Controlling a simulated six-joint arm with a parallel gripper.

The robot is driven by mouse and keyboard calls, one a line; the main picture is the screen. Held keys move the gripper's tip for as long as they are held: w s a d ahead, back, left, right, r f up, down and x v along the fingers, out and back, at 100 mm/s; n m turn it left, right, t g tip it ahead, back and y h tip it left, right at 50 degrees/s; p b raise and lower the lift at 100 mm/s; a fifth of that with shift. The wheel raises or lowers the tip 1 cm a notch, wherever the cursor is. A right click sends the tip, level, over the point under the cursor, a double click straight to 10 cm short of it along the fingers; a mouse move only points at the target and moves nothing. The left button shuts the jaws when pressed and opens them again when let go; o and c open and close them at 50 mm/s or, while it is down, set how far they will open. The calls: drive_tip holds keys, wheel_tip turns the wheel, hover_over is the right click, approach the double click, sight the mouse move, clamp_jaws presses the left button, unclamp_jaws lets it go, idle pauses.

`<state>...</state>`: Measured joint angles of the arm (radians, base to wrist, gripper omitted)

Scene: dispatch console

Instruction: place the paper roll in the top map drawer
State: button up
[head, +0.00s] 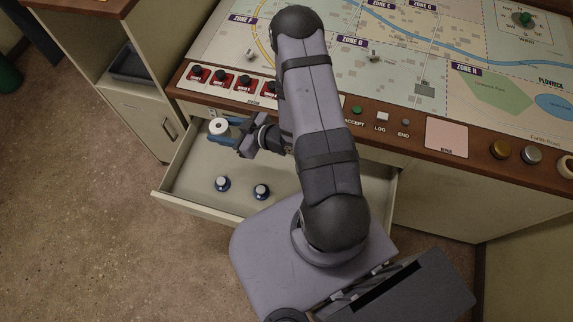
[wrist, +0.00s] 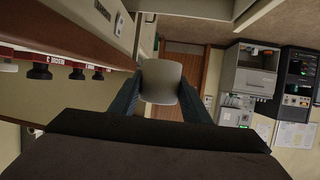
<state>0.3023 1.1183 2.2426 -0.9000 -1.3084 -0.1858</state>
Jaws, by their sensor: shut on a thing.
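The white paper roll (head: 219,127) is held between the blue fingers of my gripper (head: 222,131), at the back left of the open drawer in the head view. My gripper is shut on the roll. The wrist view shows the pale roll (wrist: 161,82) between both fingers (wrist: 160,90). The open map drawer (head: 196,207) is pulled out below the console's front edge. Whether the roll touches the drawer floor cannot be told. My arm hides the drawer's right middle part.
The console's edge with red-black buttons (head: 222,81) overhangs the drawer's back. A cabinet (head: 140,117) stands left. The drawer's left floor is mostly bare.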

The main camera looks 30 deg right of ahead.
drive_tip(key=f, duration=0.1)
drive_tip(key=f+m+h, duration=0.1)
drive_tip(key=f+t, duration=0.1)
drive_tip(key=shift+s+f+m+h, duration=0.25)
drive_tip(key=shift+f+m+h, duration=0.15)
drive_tip(key=s+d+f+m+h+b, duration=0.2)
drive_tip(key=s+d+f+m+h, duration=0.3)
drive_tip(key=d, duration=0.4)
drive_tip(key=s+d+f+m+h+b, duration=0.2)
drive_tip(key=s+d+f+m+h, duration=0.1)
drive_tip(key=d+f+m+h, duration=0.4)
drive_tip(key=s+d+m+g+h+b, duration=0.6)
drive_tip(key=s+d+m+g+h, duration=0.35)
drive_tip(key=s+d, duration=0.8)
drive_tip(key=shift+m+g+y, duration=0.35)
drive_tip(key=shift+m+y, duration=0.2)
drive_tip(key=shift+y, duration=0.2)
drive_tip(key=f+b, duration=0.2)
drive_tip(key=a+f+b, duration=0.1)
drive_tip(key=f, duration=0.1)
drive_tip(key=s+f+b, duration=0.1)
drive_tip(key=f+b, duration=0.1)
drive_tip(key=shift+a+b, duration=0.35)
drive_tip(key=shift+a, duration=0.05)
drive_tip(key=shift+s+f, duration=0.1)
drive_tip(key=shift+f, duration=0.05)
drive_tip(key=shift+f+b, duration=1.75)
drive_tip(key=shift+f, duration=0.05)
drive_tip(key=shift+f, duration=0.1)
